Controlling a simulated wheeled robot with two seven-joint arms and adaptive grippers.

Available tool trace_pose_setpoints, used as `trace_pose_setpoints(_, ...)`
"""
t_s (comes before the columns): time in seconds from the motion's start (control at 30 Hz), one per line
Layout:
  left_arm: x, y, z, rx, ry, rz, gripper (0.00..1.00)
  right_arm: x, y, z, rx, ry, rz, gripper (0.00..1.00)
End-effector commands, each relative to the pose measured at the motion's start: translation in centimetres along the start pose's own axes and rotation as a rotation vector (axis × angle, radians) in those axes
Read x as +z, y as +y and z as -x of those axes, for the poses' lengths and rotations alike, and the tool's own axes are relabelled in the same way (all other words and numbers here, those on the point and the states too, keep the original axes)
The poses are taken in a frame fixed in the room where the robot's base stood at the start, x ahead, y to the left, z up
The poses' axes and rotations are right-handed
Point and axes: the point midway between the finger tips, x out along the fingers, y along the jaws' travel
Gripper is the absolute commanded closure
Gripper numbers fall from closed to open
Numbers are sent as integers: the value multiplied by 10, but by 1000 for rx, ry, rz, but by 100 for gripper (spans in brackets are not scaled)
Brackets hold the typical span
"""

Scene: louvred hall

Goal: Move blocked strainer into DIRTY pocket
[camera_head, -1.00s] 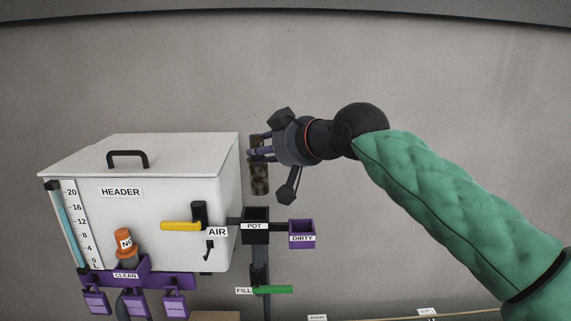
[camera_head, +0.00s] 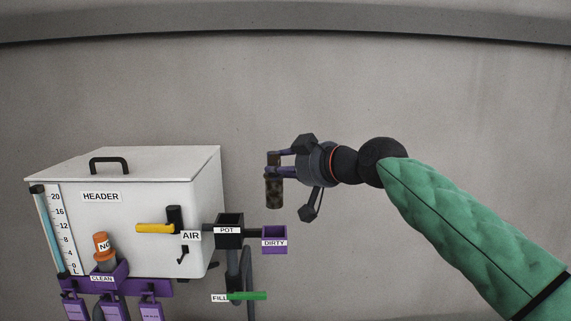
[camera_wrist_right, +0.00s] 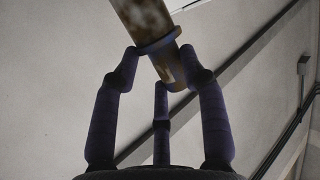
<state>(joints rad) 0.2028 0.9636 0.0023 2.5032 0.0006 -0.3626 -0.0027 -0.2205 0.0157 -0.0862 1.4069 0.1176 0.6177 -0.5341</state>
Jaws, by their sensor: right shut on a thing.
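The blocked strainer (camera_head: 274,192) is a brown, mottled cylinder held upright in my right gripper (camera_head: 275,168). In the right wrist view the strainer (camera_wrist_right: 147,20) shows a collar, and the fingers (camera_wrist_right: 160,80) close around its near end. In the head view the strainer hangs above the purple DIRTY pocket (camera_head: 274,243), clear of it. The DIRTY pocket is a small open box on the right of the black POT (camera_head: 229,231). My left gripper is not in view.
A white HEADER tank (camera_head: 120,225) with a lid handle stands at left. A yellow AIR lever (camera_head: 155,228) and green FILL lever (camera_head: 247,296) stick out. An orange-topped strainer (camera_head: 103,245) stands in the purple CLEAN pocket (camera_head: 121,270). The wall area at right is free.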

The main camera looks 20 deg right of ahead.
Motion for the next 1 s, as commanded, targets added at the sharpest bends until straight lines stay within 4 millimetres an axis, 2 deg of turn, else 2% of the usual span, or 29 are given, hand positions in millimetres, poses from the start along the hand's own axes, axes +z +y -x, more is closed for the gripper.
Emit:
trace_pose_setpoints(0.03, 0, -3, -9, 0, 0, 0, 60, 10, 0, -2, 1, 0, 0, 100)
trace_pose_setpoints(0.1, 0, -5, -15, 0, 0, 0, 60, 18, -1, -4, 1, 0, 0, 100)
trace_pose_setpoints(0.33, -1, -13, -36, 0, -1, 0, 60, 40, -2, -10, 0, 1, 0, 100)
trace_pose_setpoints(1.0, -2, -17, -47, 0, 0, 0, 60, 50, -4, -12, 0, 1, 0, 100)
